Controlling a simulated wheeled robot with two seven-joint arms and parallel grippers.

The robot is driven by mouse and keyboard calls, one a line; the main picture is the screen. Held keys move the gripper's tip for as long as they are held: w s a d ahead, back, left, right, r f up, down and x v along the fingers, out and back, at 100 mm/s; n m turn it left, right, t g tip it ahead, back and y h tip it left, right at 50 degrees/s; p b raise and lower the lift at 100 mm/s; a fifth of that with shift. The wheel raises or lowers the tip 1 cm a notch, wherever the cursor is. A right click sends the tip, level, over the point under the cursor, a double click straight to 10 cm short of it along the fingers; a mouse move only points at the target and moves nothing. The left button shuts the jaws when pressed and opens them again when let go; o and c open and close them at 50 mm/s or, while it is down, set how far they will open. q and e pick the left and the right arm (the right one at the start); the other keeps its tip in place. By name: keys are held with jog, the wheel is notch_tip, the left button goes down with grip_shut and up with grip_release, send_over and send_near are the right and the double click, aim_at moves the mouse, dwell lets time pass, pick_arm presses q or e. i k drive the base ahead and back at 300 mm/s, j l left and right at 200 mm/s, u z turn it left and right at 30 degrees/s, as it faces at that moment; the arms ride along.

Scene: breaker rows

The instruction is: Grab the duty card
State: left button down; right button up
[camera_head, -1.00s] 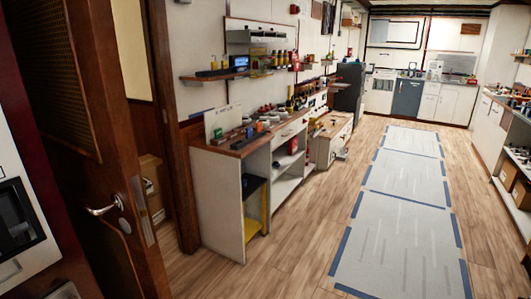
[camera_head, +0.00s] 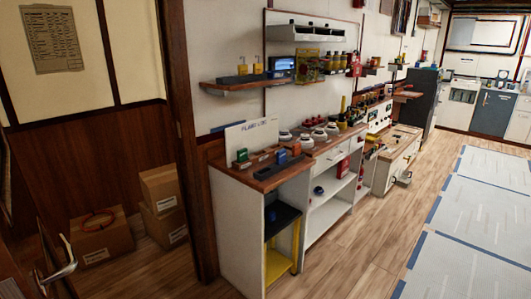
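I cannot make out a thing that is surely the duty card. A printed sheet (camera_head: 54,38) hangs on the cream wall at the upper left, beyond the doorway; its text is too small to read. A white upright board (camera_head: 252,138) with lettering stands at the back of the near counter, against the wall. Neither of my grippers shows in the view.
A wooden counter (camera_head: 262,181) holds several small items, with a shelf (camera_head: 238,84) above. Cardboard boxes (camera_head: 103,238) stand beyond the doorway, one with a red ring (camera_head: 98,221) on top. A door handle (camera_head: 62,262) shows at lower left. Grey floor mats (camera_head: 465,270) lie clear at right.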

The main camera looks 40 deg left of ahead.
aim_at(242, 154)
jog(key=i+j+u, duration=0.15)
jog(key=i+u, duration=0.3)
jog(key=i, duration=0.25)
jog(key=i+u, duration=0.5)
jog(key=i, duration=0.15)
